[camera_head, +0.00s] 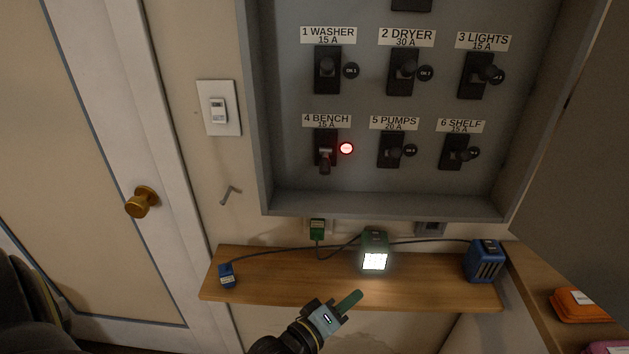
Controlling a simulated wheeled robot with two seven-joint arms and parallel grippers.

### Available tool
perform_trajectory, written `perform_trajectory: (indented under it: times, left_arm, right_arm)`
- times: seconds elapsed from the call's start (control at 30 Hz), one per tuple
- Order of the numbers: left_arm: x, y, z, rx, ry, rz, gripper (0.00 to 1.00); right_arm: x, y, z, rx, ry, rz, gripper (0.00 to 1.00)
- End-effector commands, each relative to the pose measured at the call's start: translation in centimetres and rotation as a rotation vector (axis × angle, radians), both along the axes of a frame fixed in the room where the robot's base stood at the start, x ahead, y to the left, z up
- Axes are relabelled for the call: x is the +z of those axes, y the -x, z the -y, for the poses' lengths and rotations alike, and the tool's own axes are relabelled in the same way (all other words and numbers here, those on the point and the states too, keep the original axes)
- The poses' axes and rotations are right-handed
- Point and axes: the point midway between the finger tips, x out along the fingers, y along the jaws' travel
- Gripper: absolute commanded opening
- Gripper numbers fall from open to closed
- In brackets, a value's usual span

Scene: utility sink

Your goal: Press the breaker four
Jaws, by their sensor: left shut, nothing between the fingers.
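Breaker four (325,150), labelled 4 BENCH 15 A, is at the lower left of the grey panel (365,205). Its toggle points down, and a red light (346,148) glows beside it. My left gripper (350,300) is shut and empty, in front of the wooden shelf and well below breaker four in the picture. Its greenish fingers point up and to the right. My right gripper is not in view.
Other breakers, such as 5 PUMPS (391,150) and 1 WASHER (327,69), surround breaker four. On the wooden shelf (300,275) stand a lit green lamp (374,242) and a blue device (485,262), with cables. An orange box (580,305) lies at right.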

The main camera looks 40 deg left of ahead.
Motion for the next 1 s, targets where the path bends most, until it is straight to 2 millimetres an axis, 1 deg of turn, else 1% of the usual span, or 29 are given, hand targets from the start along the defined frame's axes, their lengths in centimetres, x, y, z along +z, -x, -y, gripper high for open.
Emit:
perform_trajectory:
  times: [0.03,0.13,0.2,0.3,0.4,0.5,0.63,0.73,1.0]
  left_arm:
    - [1.6,-0.5,-0.4,0.025,0.092,0.059,0.0]
    - [4.5,-1.2,-1.7,0.071,0.3,0.187,0.0]
    - [6.5,-1.3,-2.9,0.1,0.458,0.29,0.0]
    - [9.1,-1.0,-5.1,0.125,0.681,0.443,0.0]
    - [10.9,-0.3,-7.1,0.133,0.86,0.579,0.0]
    - [12.0,0.5,-8.6,0.13,0.984,0.681,0.0]
    - [12.7,1.2,-9.7,0.122,1.068,0.757,0.0]
    - [12.8,1.4,-10.0,0.119,1.09,0.777,0.0]
    - [12.9,1.4,-10.0,0.119,1.089,0.777,0.0]
  right_arm:
    - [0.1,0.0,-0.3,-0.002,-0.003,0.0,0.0]
    - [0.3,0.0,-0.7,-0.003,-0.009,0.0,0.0]
    - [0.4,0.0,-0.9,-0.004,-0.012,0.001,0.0]
    - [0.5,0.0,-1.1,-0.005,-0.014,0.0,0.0]
    - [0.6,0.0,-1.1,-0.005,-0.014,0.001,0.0]
    - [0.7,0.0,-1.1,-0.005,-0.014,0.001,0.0]
    - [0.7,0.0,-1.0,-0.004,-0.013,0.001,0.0]
    - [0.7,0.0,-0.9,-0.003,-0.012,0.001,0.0]
    - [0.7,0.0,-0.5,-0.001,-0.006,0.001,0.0]
